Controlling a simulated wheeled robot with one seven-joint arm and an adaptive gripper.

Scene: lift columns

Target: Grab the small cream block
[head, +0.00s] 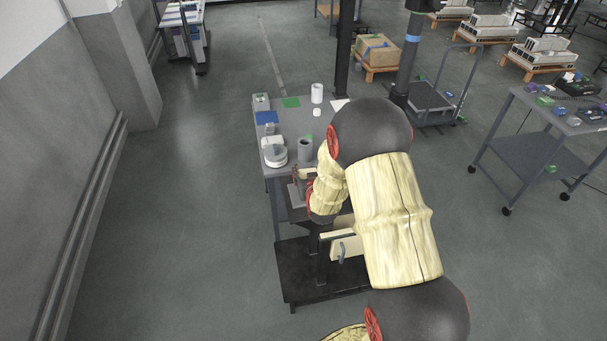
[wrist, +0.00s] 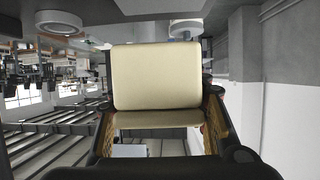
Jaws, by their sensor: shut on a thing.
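The small cream block (wrist: 156,78) fills the middle of the wrist view, a smooth pale block with rounded edges. My gripper (wrist: 158,112) is shut on it, with one finger at its left side and one at its right. In the head view the cream block (head: 308,174) shows as a small pale patch near my gripper (head: 299,187), beside the near end of the grey table. My arm hides part of this area, and I cannot tell whether the block touches anything below.
The grey table (head: 286,111) bears a white round device (head: 275,155), a dark grey cylinder (head: 305,149), a blue sheet (head: 266,117), a green sheet (head: 291,102) and a white roll (head: 317,93). A grey cart (head: 545,128) stands at right. The floor at left is clear.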

